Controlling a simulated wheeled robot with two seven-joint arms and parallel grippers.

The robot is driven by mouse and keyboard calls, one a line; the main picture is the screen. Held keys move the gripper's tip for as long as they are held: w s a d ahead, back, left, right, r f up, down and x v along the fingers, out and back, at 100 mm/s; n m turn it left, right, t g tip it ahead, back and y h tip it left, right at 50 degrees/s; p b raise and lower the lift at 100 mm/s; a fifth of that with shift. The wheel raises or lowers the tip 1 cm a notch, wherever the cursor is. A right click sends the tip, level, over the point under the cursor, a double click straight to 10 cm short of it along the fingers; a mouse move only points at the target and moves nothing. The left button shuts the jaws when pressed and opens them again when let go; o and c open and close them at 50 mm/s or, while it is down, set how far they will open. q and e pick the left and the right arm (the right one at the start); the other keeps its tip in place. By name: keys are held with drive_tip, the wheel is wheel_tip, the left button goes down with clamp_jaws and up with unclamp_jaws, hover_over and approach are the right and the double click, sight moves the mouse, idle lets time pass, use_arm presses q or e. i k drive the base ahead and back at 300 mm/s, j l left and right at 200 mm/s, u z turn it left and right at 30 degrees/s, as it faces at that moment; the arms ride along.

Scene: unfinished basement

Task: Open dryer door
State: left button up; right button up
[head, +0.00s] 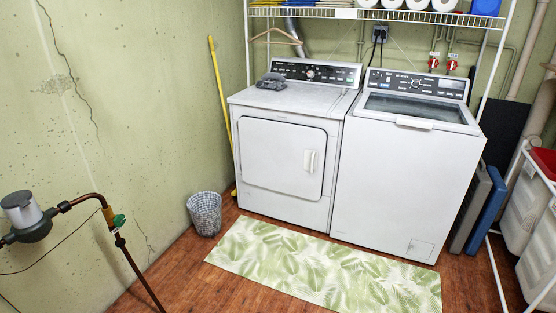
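The white dryer (252,206) stands on the left of the two machines against the back wall. Its square front door (275,160) is closed flush with the front. A white upright handle (311,162) sits on the right side of the door. A grey folded cloth or similar item (271,82) lies on the dryer top, at the back left. Neither of my grippers shows in the head view.
A white top-loading washer (400,185) stands right of the dryer. A leaf-patterned mat (325,265) lies in front. A wastebasket (205,213) and a yellow pole (217,80) are left of the dryer. A gas meter with pipes (35,215) is at left, hampers (530,200) at right.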

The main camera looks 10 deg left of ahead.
sight(284, 158)
drive_tip(key=i+j, duration=0.4)
drive_tip(key=i, duration=0.15)
drive_tip(key=i+j+z, duration=0.15)
drive_tip(key=i+j, duration=0.3)
drive_tip(key=i, duration=0.1)
